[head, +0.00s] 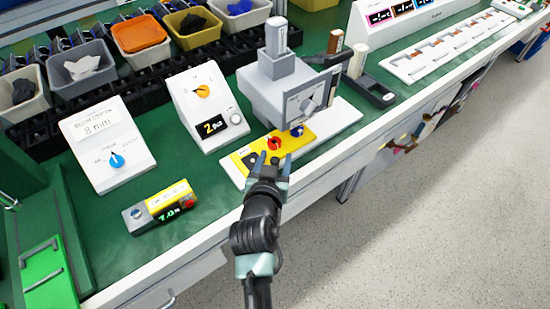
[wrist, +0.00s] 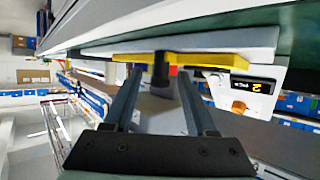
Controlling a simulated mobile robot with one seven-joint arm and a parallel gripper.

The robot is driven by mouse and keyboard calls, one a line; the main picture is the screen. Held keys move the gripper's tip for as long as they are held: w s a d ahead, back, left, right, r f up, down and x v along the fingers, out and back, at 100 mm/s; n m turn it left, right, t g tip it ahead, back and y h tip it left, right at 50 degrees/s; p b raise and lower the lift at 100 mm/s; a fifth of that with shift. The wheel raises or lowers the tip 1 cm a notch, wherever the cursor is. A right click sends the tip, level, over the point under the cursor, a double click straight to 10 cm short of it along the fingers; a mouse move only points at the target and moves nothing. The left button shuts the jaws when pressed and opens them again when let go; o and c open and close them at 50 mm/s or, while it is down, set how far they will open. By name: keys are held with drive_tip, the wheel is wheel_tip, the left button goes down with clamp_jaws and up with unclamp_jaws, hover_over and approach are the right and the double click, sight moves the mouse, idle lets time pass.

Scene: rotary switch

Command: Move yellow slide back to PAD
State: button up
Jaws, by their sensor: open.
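The yellow slide (head: 242,158) is a flat plate on a pale base in front of the grey press-like machine (head: 270,92). A black square marks its left end, and a red knob (head: 273,143) and a blue knob (head: 297,131) stand at its right part. My gripper (head: 271,160) is open at the slide's front edge. In the wrist view the slide's yellow edge (wrist: 205,58) lies just beyond my fingertips (wrist: 160,75). A dark post (wrist: 160,66) shows between the fingers, with gaps at both sides. I cannot read any PAD label.
A white box with an orange dial (head: 203,91) stands behind left, a box with a blue dial (head: 117,160) farther left. A yellow-grey control box (head: 160,206) lies on the green bench. A black device (head: 372,91) stands right of the machine. The bench's white front edge runs beneath my arm.

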clamp_jaws()
idle(0.3)
idle(1.2)
